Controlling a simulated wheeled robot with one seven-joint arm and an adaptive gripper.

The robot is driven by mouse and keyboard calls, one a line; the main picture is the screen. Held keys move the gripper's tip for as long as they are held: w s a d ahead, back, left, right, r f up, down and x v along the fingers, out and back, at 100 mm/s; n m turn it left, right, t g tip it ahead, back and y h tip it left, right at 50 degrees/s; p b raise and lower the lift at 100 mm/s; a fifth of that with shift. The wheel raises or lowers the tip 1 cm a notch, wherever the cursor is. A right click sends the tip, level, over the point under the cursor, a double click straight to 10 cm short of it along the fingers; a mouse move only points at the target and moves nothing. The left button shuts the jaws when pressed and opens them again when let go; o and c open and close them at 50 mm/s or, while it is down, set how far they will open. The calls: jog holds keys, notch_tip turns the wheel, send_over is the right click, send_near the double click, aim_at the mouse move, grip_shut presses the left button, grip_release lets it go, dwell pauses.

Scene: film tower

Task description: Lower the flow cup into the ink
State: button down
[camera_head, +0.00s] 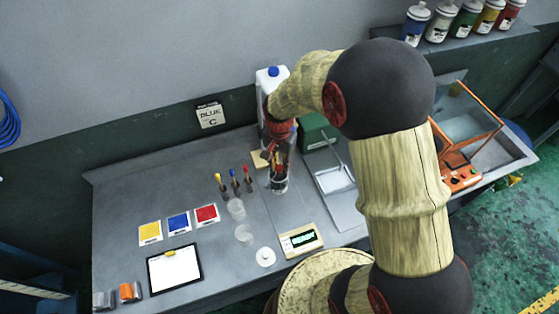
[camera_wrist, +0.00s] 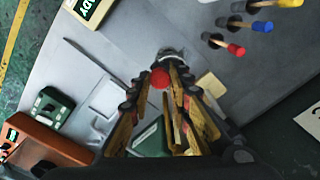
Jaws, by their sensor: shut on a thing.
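My gripper (camera_wrist: 160,80) is shut on a red ball-shaped knob, which I take for the top of the flow cup (camera_wrist: 160,78); the fingers hide the rest of it. In the head view my gripper (camera_head: 279,160) points down just above a clear vessel (camera_head: 279,186) with dark contents, which looks like the ink. The vessel's rim (camera_wrist: 172,53) shows just past the fingertips in the wrist view. I cannot tell how far the cup is inside the vessel.
A white jug (camera_head: 268,78) stands behind my gripper. A green box (camera_head: 318,134) and a shallow tray (camera_head: 336,181) lie to the right. Yellow, blue and red-topped tools (camera_head: 232,174), clear cups (camera_head: 236,208) and a display device (camera_head: 301,240) are nearby. An orange machine (camera_head: 461,178) stands further right.

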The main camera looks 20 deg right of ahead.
jog(key=shift+f, duration=0.6)
jog(key=shift+s, duration=0.1)
jog(key=c, duration=2)
grip_release()
jog(key=shift+c, duration=0.2)
jog(key=o, duration=0.4)
notch_tip(320, 180, up, 12)
jog(key=shift+w, duration=0.2)
